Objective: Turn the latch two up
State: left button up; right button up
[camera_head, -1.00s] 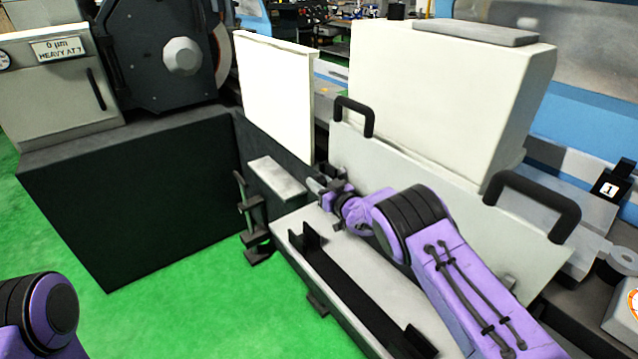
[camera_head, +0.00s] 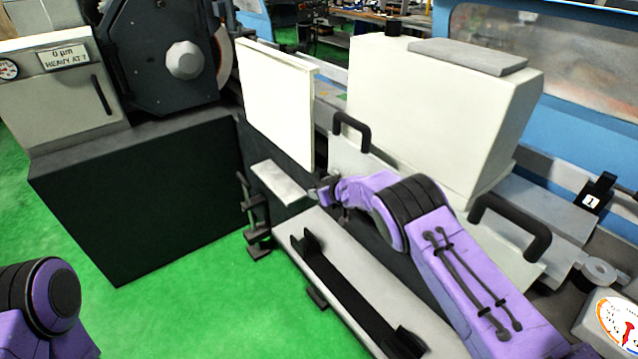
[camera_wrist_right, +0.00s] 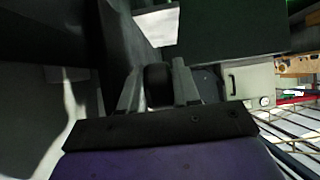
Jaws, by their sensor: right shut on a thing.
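A black latch-like piece (camera_wrist_right: 158,85) with a rounded end sits between the two fingers of my right gripper (camera_wrist_right: 157,90) in the right wrist view. The fingers are shut on it; no number shows on it. In the head view my right gripper (camera_head: 326,190) is near the lower left corner of the pale panel with black handles, and the piece is too small to make out. Another black latch (camera_head: 595,195) marked 1 stands upright at the right. My left arm shows at the lower left, but its gripper is out of view.
The pale panel has a left handle (camera_head: 352,130) and a right handle (camera_head: 510,225). A white box (camera_head: 420,110) stands behind it. A white upright plate (camera_head: 278,100) is at its left. A grey tray (camera_head: 300,222) lies below. Green floor is free at the lower left.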

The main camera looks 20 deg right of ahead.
jog(key=shift+r+g, duration=0.1)
jog(key=shift+g, duration=0.5)
jog(key=shift+g+h, duration=0.3)
jog(key=o, duration=0.7)
jog(key=b+v, duration=0.1)
jog(key=v, duration=0.9)
jog(key=shift+r, duration=0.3)
